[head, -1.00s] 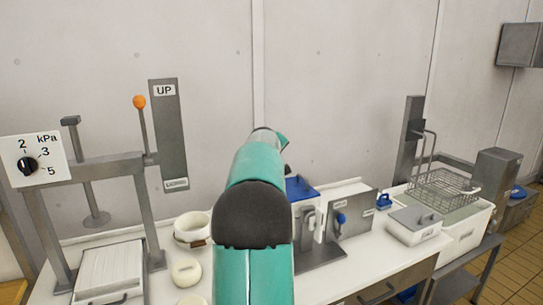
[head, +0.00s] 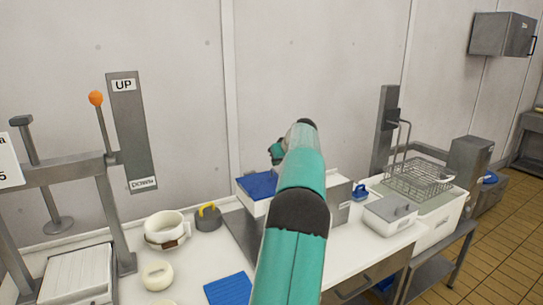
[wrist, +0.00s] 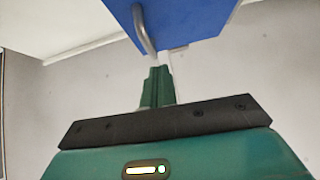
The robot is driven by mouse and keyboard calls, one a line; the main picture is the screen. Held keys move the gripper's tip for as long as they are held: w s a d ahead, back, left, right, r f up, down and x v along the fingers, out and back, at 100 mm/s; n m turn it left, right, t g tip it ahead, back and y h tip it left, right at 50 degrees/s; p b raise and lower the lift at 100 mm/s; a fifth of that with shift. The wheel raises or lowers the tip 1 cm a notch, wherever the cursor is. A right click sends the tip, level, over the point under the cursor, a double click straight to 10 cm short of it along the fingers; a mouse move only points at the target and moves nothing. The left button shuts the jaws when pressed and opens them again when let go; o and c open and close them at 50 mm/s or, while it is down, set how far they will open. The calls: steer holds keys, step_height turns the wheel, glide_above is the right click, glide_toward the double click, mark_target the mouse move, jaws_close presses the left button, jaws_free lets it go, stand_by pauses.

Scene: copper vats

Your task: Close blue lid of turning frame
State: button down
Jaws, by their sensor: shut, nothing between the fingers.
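The blue lid (head: 258,185) shows left of my arm in the head view, above a white body of the turning frame (head: 257,207). I cannot tell how far open it is. In the wrist view a blue panel (wrist: 190,22), apparently this lid, fills the upper middle, with a bent grey bar (wrist: 143,28) in front of it. My gripper (wrist: 159,72) is shut and empty, its green fingers together just below the panel and close to the bar. I cannot tell whether they touch.
A press with an orange-knobbed lever (head: 96,98) stands at left. A white ring mould (head: 166,230), a weight with a yellow handle (head: 208,217) and a blue mat (head: 229,289) lie on the worktop. A wire basket (head: 419,178) and a grey-lidded box (head: 390,213) stand at right.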

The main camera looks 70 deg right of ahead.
steer(key=shift+s+d+f, duration=0.2)
steer(key=shift+f, duration=0.2)
steer(key=shift+s+d+f, duration=0.15)
steer(key=shift+d+f, duration=0.05)
steer(key=shift+f, duration=0.25)
steer(key=shift+s+d+f, duration=0.15)
steer(key=shift+f, duration=0.25)
